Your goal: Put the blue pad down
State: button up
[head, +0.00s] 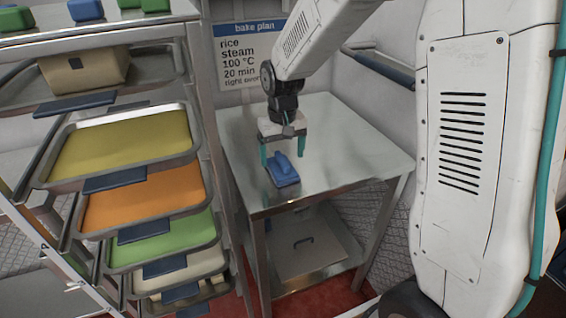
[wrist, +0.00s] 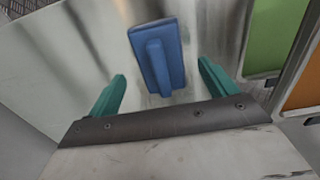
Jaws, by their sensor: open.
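The blue pad (head: 284,172) lies on the steel table (head: 345,150), with its raised grip on top. My gripper (head: 281,157) is over the table, just above and around the pad, with its teal fingers apart. In the wrist view the blue pad (wrist: 157,55) lies flat on the shiny table top, ahead of and between the two open teal fingers (wrist: 162,85). Neither finger appears to touch it.
A rack at the left holds trays with yellow (head: 122,143), orange (head: 145,197) and green (head: 160,240) contents. More blue and green pads sit on the rack top. A bake plan sign (head: 252,55) hangs behind the table. The table's right side is clear.

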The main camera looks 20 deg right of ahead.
aim_at(283, 160)
notch_tip(283, 160, up, 8)
jog(key=shift+f, duration=0.2)
jog(key=s+d+r, duration=0.1)
jog(key=s+r, duration=0.3)
jog(key=s, duration=0.4)
jog(key=s+d+r, duration=0.1)
jog(key=s+r, duration=0.3)
jog(key=s, duration=0.4)
jog(key=s+d+f+t, duration=0.1)
jog(key=s, duration=1.2)
jog(key=shift+s+d, duration=0.15)
jog(key=shift+s, duration=0.25)
jog(key=shift+c, duration=0.6)
